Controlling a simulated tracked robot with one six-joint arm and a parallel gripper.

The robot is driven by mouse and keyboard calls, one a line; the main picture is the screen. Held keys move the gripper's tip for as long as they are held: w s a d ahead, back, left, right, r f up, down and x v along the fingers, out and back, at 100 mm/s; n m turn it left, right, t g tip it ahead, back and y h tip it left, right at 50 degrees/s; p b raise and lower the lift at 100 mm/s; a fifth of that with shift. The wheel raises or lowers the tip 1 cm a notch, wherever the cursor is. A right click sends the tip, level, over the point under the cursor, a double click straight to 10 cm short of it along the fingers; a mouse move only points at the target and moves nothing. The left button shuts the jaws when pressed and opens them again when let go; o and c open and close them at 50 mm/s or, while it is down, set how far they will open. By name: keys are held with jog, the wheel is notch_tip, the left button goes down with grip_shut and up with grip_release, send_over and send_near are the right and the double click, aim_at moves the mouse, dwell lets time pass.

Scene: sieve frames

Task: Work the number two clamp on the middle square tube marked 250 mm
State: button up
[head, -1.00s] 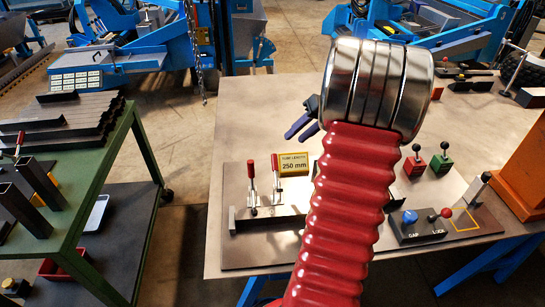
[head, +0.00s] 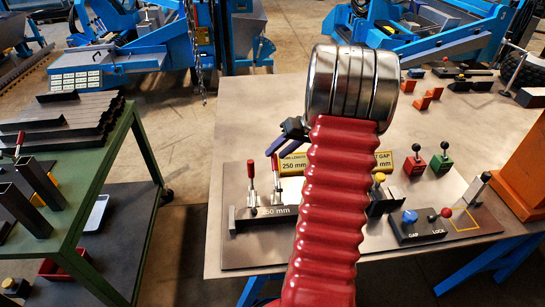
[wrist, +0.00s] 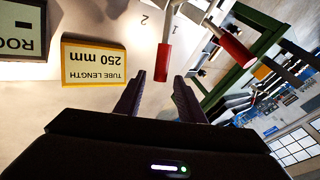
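The dark square tube (head: 245,222) lies along the fixture's front, its white marking too small to read surely. Two toggle clamps with red handles stand behind it, both handles upright. The right-hand one, the number two clamp (head: 276,168), is nearest the yellow sign; its red handle (wrist: 163,62) shows in the wrist view beside a printed 2. The other clamp (head: 252,175) has its handle (wrist: 237,48) further right in the wrist view. My gripper (wrist: 158,82) is open and empty, its dark purple fingertips apart, with the number two handle's end appearing between and beyond them.
A yellow tube length 250 mm sign (wrist: 93,65) stands beside the clamps, close to my left finger in the wrist view. A gap and lock control box (head: 418,228) sits right. Red and green knobbed blocks (head: 441,162) stand behind it. A green cart (head: 105,185) is left.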

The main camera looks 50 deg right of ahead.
aim_at(275, 154)
jog(key=shift+x, duration=1.65)
jog(key=shift+c, duration=0.6)
grip_shut()
jog(key=shift+a, duration=0.2)
